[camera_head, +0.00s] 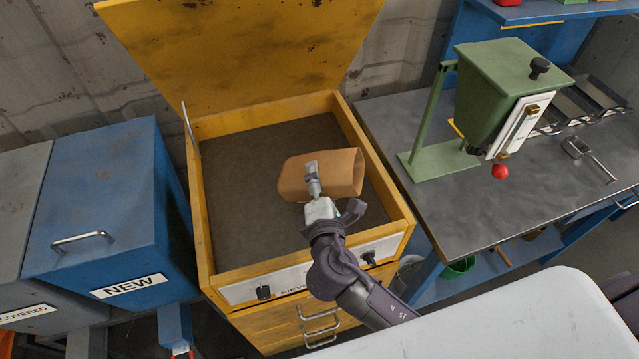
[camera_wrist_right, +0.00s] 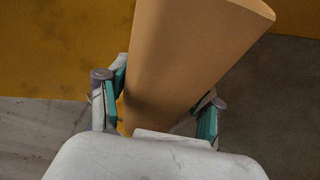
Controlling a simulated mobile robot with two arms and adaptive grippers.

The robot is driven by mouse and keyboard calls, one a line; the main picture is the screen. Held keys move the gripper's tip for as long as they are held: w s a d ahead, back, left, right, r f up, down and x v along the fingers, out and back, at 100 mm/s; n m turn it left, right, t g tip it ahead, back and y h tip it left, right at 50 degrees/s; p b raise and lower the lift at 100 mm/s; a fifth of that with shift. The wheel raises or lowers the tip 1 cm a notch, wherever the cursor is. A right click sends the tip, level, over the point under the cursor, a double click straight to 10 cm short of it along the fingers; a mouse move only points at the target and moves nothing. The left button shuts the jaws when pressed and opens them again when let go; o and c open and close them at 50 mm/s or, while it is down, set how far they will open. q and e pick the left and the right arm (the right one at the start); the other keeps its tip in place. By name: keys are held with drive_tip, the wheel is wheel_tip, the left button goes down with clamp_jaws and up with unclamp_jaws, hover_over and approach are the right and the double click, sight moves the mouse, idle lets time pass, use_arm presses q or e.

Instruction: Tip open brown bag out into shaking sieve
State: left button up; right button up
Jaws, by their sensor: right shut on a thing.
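The brown bag (camera_head: 322,174) lies tilted on its side over the yellow sieve box, its open mouth facing right in the head view. My right gripper (camera_head: 312,180) is shut on the bag near its middle. In the right wrist view the bag (camera_wrist_right: 190,55) stands between the two fingers (camera_wrist_right: 160,100). The shaking sieve (camera_head: 240,170) is a yellow box with a dark flat bed, and its yellow lid (camera_head: 240,45) stands raised at the back. I cannot see inside the bag. My left gripper is not in view.
A blue bin (camera_head: 115,215) marked NEW stands left of the sieve. At the right, a grey bench (camera_head: 400,120) carries a green hopper (camera_head: 500,90) and a small metal scoop (camera_head: 585,155). A white surface (camera_head: 500,325) is at the front right.

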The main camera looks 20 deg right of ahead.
sight(336, 177)
drive_tip(key=shift+f+m+t+b, duration=0.5)
drive_tip(key=shift+f+m+b, duration=0.55)
drive_tip(key=shift+b, duration=1.95)
drive_tip(key=shift+d+r+m+t+b, duration=0.1)
drive_tip(key=shift+m+t+b, duration=0.2)
drive_tip(key=shift+m+b, duration=1.05)
drive_tip(key=shift+s+d+r+m+t+b, duration=0.15)
drive_tip(key=shift+d+r+m+t+b, duration=0.1)
drive_tip(key=shift+r+m+b, duration=0.5)
drive_tip(key=shift+s+d+r+m+t+b, duration=0.2)
drive_tip(key=shift+m+b, duration=0.3)
drive_tip(key=shift+b, duration=0.5)
drive_tip(key=shift+s+d+r+m+t+b, duration=0.1)
drive_tip(key=shift+d+r+m+t+b, duration=0.15)
drive_tip(key=shift+r+m+b, duration=0.5)
drive_tip(key=shift+s+d+r+m+h+b, duration=0.25)
drive_tip(key=shift+d+m+h+b, duration=0.1)
drive_tip(key=shift+m+b, duration=0.45)
drive_tip(key=shift+s+d+r+m+h+b, duration=0.1)
drive_tip(key=shift+d+r+m+h+b, duration=0.2)
drive_tip(key=shift+m+b, duration=0.5)
drive_tip(key=shift+s+d+r+m+t+b, duration=0.2)
drive_tip(key=shift+d+m+t+b, duration=0.1)
drive_tip(key=shift+m+b, duration=0.1)
drive_tip(key=shift+a, duration=0.1)
